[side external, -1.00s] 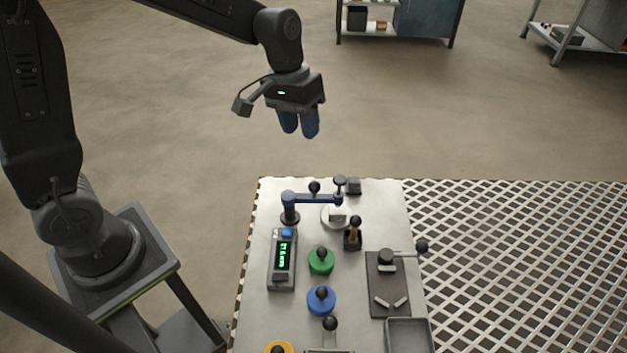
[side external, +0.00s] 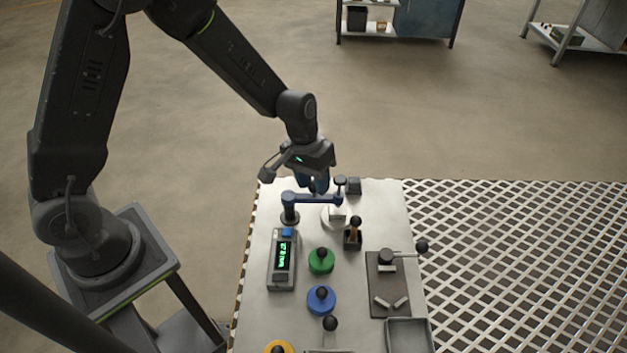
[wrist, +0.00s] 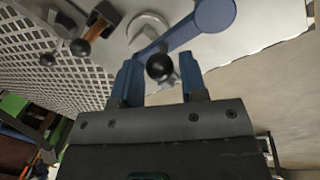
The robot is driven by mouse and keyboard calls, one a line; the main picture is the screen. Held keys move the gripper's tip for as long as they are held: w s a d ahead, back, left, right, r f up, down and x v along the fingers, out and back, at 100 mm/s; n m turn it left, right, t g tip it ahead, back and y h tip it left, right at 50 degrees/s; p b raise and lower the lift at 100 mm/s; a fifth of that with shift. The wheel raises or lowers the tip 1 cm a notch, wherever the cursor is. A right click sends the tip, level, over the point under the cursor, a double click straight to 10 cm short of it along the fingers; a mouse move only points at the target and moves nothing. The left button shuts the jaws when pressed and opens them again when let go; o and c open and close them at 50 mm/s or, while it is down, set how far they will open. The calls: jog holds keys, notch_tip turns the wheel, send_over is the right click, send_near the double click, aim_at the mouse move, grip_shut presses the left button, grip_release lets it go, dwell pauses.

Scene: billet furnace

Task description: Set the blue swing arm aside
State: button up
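The blue swing arm (side external: 300,199) reaches from its post at the left over a pale round piece (side external: 331,217) at the right. A dark ball knob stands on the arm; in the side view my gripper mostly hides it. My gripper (side external: 316,187) is down at the arm, behind the bar in the side view. In the wrist view the blue bar (wrist: 183,36) crosses beyond the fingers, and the black knob (wrist: 159,67) lies between the two blue fingertips of my gripper (wrist: 160,72). The fingers are apart, with gaps on both sides of the knob.
A device with a green display (side external: 283,258), a green knobbed disc (side external: 321,261) and a blue knobbed disc (side external: 321,300) stand nearer on the table. A wooden-handled tool (side external: 354,232) stands right of the swing arm. A metal grating (side external: 520,260) adjoins the table's right edge.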

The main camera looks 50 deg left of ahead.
jog(key=shift+f, duration=0.15)
jog(key=shift+c, duration=0.2)
grip_shut()
jog(key=shift+w+a+n, duration=0.1)
jog(key=shift+n, duration=0.2)
jog(key=a+n+t+y, duration=0.1)
jog(key=a+n, duration=0.5)
jog(key=n, duration=0.8)
jog(key=shift+w+a+t+y, duration=0.25)
jog(key=shift+t+y, duration=0.15)
jog(key=shift+y, duration=0.1)
jog(key=shift+n, duration=0.3)
